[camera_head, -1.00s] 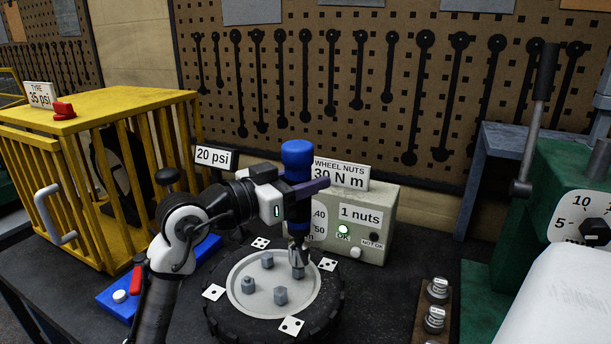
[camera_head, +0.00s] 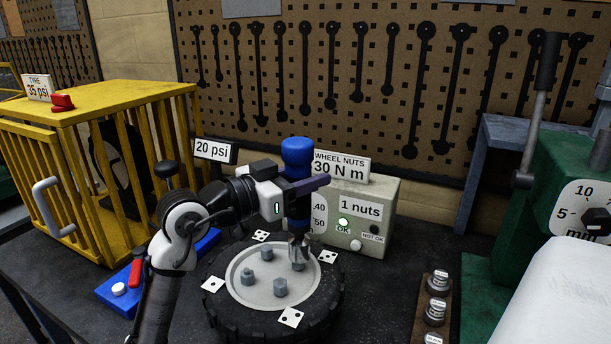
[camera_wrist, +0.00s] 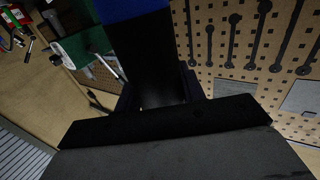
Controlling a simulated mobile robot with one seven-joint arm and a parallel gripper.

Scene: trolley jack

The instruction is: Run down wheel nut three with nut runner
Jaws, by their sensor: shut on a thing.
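My gripper (camera_head: 302,188) is shut on the blue nut runner (camera_head: 297,153), which stands upright over the wheel (camera_head: 250,290). Its silver socket (camera_head: 299,247) is at the wheel's back-right nut (camera_head: 299,267), whose lower part shows under it. I cannot tell how far the socket sits over that nut. Other grey nuts stand on the hub, at the back (camera_head: 267,254), left (camera_head: 248,276) and front (camera_head: 280,287). Dotted cards lie around the rim, one beside the socket (camera_head: 328,256). In the wrist view, the runner's blue and black body (camera_wrist: 150,50) fills the upper middle.
Behind the wheel, a controller box (camera_head: 375,222) reads "1 nuts", with a green OK lamp lit. Its sign reads "WHEEL NUTS 30 N m". A yellow cage (camera_head: 110,100) stands left, a green press (camera_head: 560,170) right. Labelled cylinders (camera_head: 437,283) stand front right.

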